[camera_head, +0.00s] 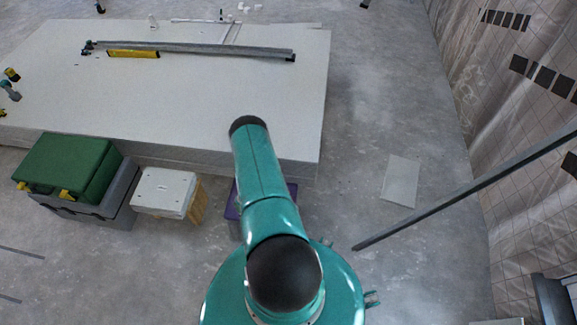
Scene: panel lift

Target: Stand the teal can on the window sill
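I do not see a teal can in this view, and I cannot make out a window sill. My own teal arm with black joint caps rises from the bottom middle and covers part of the scene. Its far visible end is a rounded black cap over the near edge of the white panel stack. My gripper does not show, so I cannot see what it holds.
A white panel stack (190,95) fills the upper left, bearing a long grey bar (200,48) and a yellow level (133,54). A green case (68,165) and a white box (163,190) stand before it. A slanted grey pole (450,203) crosses the right-hand floor.

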